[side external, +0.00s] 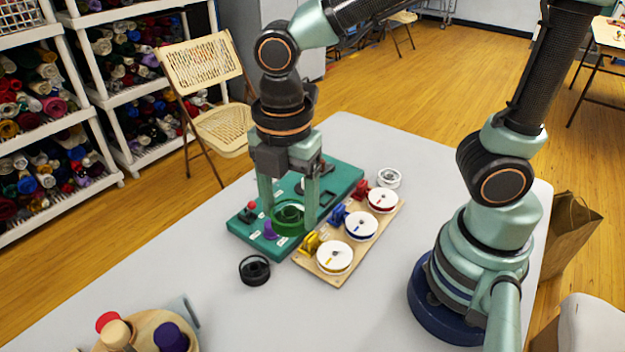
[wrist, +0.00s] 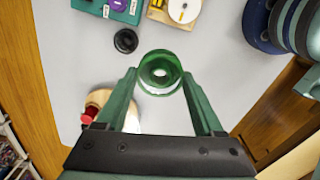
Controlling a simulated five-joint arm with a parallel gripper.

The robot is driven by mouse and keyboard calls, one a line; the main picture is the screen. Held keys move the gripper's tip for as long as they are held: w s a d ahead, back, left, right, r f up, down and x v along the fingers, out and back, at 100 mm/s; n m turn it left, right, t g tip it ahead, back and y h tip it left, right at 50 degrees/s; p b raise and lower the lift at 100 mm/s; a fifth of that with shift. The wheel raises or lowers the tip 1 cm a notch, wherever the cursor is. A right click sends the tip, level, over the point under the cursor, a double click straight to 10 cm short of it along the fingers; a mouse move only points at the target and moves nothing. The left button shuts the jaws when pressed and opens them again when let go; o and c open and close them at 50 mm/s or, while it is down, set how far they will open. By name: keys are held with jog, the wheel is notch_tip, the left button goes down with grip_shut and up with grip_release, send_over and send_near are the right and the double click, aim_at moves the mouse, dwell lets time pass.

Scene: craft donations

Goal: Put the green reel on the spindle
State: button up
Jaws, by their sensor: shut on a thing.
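My gripper (side external: 291,215) points down, with its two fingers shut on the green reel (side external: 288,221). In the wrist view the reel (wrist: 160,75) sits between the fingertips, its round opening facing the camera. It is held up, with bare table showing behind it in that view. In the side view it overlaps the front part of the green board (side external: 345,178). The board carries a purple knob (side external: 270,231), a red knob (side external: 252,206) and dark fittings. I cannot clearly pick out the spindle; the gripper and reel cover part of the board.
A wooden board (side external: 300,262) holds white-faced reels beside yellow, blue and red brackets. A black reel (side external: 255,270) lies on the table near the green board. A clear reel (side external: 389,178) lies behind. A round wooden tray (side external: 140,343) with pegs stands front left. The table's front middle is clear.

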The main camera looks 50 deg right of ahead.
jog(key=w+d+f+m, duration=0.1)
jog(key=w+d+f, duration=0.1)
jog(key=w+d, duration=0.2)
jog(key=w+d+f+m, duration=0.2)
jog(key=w+d, duration=0.3)
jog(key=d, duration=0.4)
jog(key=w+d+f+m, duration=0.1)
jog(key=w+d+f, duration=0.1)
jog(key=w+d, duration=0.2)
jog(key=shift+w+d+f, duration=0.15)
jog(key=shift+d+f, duration=0.05)
jog(key=shift+d, duration=0.6)
jog(key=shift+w+d+f, duration=0.15)
jog(key=shift+d+f, duration=0.05)
jog(key=shift+d, duration=0.55)
jog(key=shift+d+f+m, duration=0.25)
jog(key=shift+f+m, duration=0.05)
jog(key=shift+f, duration=2.7)
jog(key=shift+f, duration=0.65)
jog(key=o, duration=1)
jog(key=shift+o, duration=0.2)
jog(key=shift+r, duration=0.15)
